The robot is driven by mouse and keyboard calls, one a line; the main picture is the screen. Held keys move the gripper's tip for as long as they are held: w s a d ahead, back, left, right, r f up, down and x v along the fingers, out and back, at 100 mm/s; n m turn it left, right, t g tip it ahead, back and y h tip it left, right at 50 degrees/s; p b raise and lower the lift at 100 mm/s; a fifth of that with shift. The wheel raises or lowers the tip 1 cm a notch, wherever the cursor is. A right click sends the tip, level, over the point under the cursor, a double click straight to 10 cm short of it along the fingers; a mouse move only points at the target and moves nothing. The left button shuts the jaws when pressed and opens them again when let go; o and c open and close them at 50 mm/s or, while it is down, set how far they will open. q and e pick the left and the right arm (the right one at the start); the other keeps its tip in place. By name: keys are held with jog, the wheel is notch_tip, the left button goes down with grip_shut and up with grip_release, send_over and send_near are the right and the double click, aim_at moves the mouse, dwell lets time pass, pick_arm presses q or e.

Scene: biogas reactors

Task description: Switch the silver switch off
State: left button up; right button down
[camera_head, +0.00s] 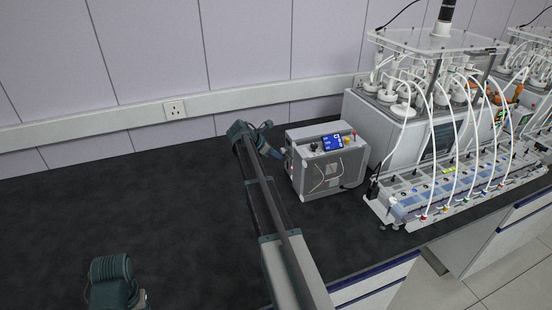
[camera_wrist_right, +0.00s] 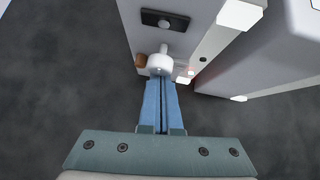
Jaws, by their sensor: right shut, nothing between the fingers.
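A grey box-shaped device (camera_head: 320,178) with a small blue screen stands on the dark bench in the head view. In the right wrist view its side panel carries a silver switch (camera_wrist_right: 165,23) on a black plate. Below it on the panel sits a round white fitting (camera_wrist_right: 160,65). My right gripper (camera_wrist_right: 161,80) is shut and empty. Its blue fingertips are at the white fitting, below the switch in the picture; I cannot tell whether they touch it. In the head view my right gripper (camera_head: 275,152) is at the left side of the device, and the switch is hidden.
A reactor rig with tubes and a clear top plate (camera_head: 430,40) stands right of the device. A brown part (camera_wrist_right: 141,61) sits beside the white fitting. A wall socket (camera_head: 175,110) is behind the bench (camera_head: 180,210), whose left part is clear.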

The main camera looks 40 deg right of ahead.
jog(key=shift+d, duration=0.3)
dwell(0.4)
jog(key=shift+s+a, duration=0.35)
jog(key=shift+s, duration=0.35)
